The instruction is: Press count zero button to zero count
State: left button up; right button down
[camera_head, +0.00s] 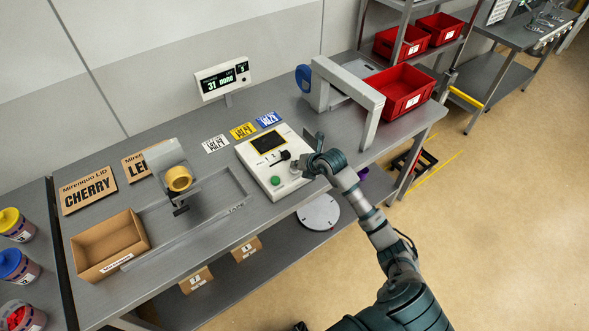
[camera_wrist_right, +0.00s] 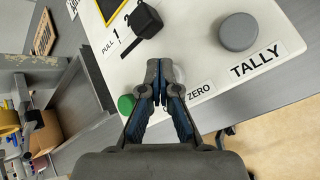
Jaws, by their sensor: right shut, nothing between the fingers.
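The white control box (camera_head: 262,148) sits on the grey bench, with a dark screen, a black lever and a green button (camera_head: 275,181). In the right wrist view its panel carries a large grey button (camera_wrist_right: 238,32) by the label TALLY, the green button (camera_wrist_right: 126,104), and a label (camera_wrist_right: 200,91) ending in ZERO. A pale round button (camera_wrist_right: 179,74) by that label is partly hidden behind my fingertips. My right gripper (camera_head: 298,168) is over the box's right part. Its fingers (camera_wrist_right: 160,75) are shut and empty; I cannot tell whether they touch the button. My left gripper is out of view.
A display (camera_head: 222,80) reading 31 stands behind the box. A grey arch (camera_head: 345,95) and a red bin (camera_head: 403,91) stand to the right. A tape roll (camera_head: 178,178) and a cardboard box (camera_head: 109,246) are to the left. Free floor lies at right.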

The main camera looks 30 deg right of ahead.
jog(key=shift+f+b, duration=0.3)
jog(key=shift+f, duration=0.2)
jog(key=shift+r, duration=0.1)
dwell(0.4)
jog(key=shift+a+r+p, duration=0.1)
jog(key=shift+r+p, duration=0.9)
jog(key=shift+r, duration=0.2)
notch_tip(320, 180, up, 5)
jog(key=p, duration=0.3)
jog(key=shift+p, duration=0.4)
jog(key=shift+a, duration=0.1)
